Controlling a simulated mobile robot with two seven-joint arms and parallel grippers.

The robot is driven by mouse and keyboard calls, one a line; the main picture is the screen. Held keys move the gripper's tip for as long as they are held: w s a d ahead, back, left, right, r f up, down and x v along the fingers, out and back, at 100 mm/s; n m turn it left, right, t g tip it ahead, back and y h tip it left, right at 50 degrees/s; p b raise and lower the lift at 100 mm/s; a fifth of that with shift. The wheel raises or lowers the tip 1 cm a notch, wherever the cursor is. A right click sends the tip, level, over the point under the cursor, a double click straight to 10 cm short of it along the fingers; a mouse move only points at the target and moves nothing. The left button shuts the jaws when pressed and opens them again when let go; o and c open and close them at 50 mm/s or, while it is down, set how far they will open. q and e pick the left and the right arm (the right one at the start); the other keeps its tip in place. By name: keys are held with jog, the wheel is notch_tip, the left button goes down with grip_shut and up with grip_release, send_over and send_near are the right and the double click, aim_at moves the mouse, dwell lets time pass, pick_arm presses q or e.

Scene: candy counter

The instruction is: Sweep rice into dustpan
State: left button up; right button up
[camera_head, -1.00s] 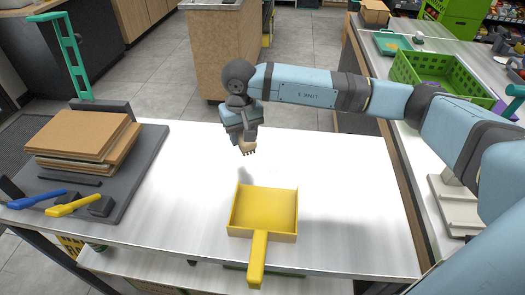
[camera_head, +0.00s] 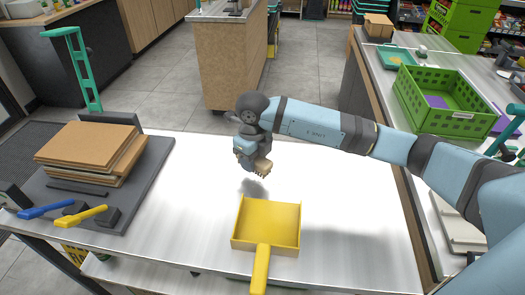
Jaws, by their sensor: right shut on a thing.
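A yellow dustpan (camera_head: 268,222) lies on the white counter (camera_head: 350,200) at the front middle, its open tray toward the far side and its handle (camera_head: 260,270) pointing at me. My right gripper (camera_head: 258,158) hangs beyond the dustpan's far edge. It is shut on a small tan brush (camera_head: 263,165) with dark bristles. The brush seems to be a little above the counter, with a shadow under it, and apart from the dustpan. I cannot make out any rice grains. My left gripper is not in view.
A grey board at left bears a stack of brown cardboard (camera_head: 90,150), a blue-handled tool (camera_head: 45,208) and a yellow-handled tool (camera_head: 82,216). A green crate (camera_head: 450,115) stands on the right counter. The white counter around the dustpan is mostly clear.

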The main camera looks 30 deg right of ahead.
aim_at(263, 165)
jog(key=m, duration=0.4)
jog(key=m+p, duration=0.1)
jog(key=shift+s+d+r+m, duration=0.2)
jog(key=shift+s+r+m, duration=0.05)
jog(key=shift+r+m, duration=0.15)
jog(key=m, duration=0.2)
jog(key=m+p, duration=0.1)
jog(key=m, duration=0.2)
jog(key=shift+s+d+r, duration=0.1)
jog(key=shift+s+d, duration=0.05)
jog(key=shift+d, duration=0.05)
jog(key=m, duration=0.2)
jog(key=m+p, duration=0.1)
jog(key=m, duration=0.4)
jog(key=shift+s+d+r, duration=0.1)
jog(key=shift+s+d, duration=0.2)
jog(key=shift+d, duration=0.05)
jog(key=m, duration=0.3)
jog(key=shift+s+d+p, duration=0.1)
jog(key=shift+d+p, duration=0.1)
jog(key=shift+p, duration=0.2)
jog(key=shift+f+b, duration=0.95)
jog(key=shift+f, duration=0.5)
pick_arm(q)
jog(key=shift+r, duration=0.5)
pick_arm(e)
jog(key=shift+f, duration=0.1)
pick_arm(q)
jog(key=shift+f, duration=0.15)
